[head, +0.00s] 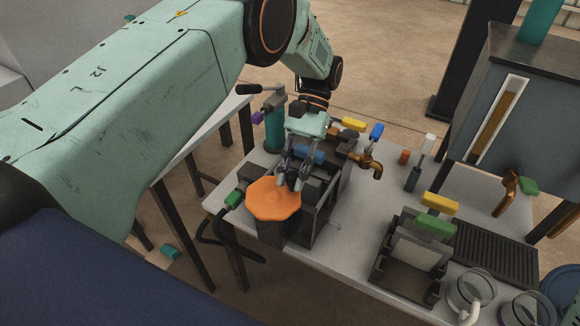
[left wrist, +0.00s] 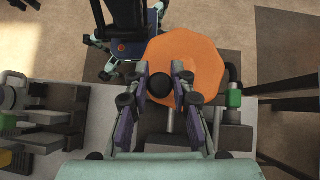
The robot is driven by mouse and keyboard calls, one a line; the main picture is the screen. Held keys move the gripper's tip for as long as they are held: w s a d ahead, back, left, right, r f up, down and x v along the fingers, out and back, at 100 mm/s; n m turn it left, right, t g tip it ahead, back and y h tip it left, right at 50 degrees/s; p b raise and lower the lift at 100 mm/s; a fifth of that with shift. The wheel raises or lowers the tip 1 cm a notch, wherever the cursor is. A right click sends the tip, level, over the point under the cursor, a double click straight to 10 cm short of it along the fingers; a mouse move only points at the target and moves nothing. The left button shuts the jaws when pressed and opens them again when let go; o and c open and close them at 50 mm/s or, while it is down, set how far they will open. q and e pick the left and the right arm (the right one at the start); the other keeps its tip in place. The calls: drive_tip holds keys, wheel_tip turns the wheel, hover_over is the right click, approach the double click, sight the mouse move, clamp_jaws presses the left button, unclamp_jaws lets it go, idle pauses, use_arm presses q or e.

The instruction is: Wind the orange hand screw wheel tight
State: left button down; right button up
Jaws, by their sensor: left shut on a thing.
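The orange hand screw wheel (head: 274,199) lies flat on top of a dark press block (head: 318,215) near the front left edge of the bench. It also shows in the left wrist view (left wrist: 192,58), with a dark round knob (left wrist: 160,87) at its near side. My left gripper (head: 292,183) reaches down over the far rim of the wheel. In the left wrist view the fingers (left wrist: 160,85) stand on either side of the dark knob and are shut on it. The fingers hide part of the wheel's rim. My right gripper is not in view.
A brass tap (head: 369,163) with a blue handle is right of the press. A dark rack (head: 410,260) with yellow and green tops and glass jars (head: 470,288) stand further right. A green plug (head: 234,199) with a black cable is left of the wheel. Bare bench lies between press and rack.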

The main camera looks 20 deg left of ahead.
use_arm(q)
drive_tip(key=shift+s+d+m+y, duration=0.2)
drive_tip(key=shift+m+y, duration=0.5)
drive_tip(key=shift+m, duration=0.1)
drive_tip(key=shift+f, duration=0.1)
drive_tip(key=c, duration=1.1)
unclamp_jaws()
drive_tip(key=shift+p+v, duration=0.3)
drive_tip(key=shift+v, duration=3.45)
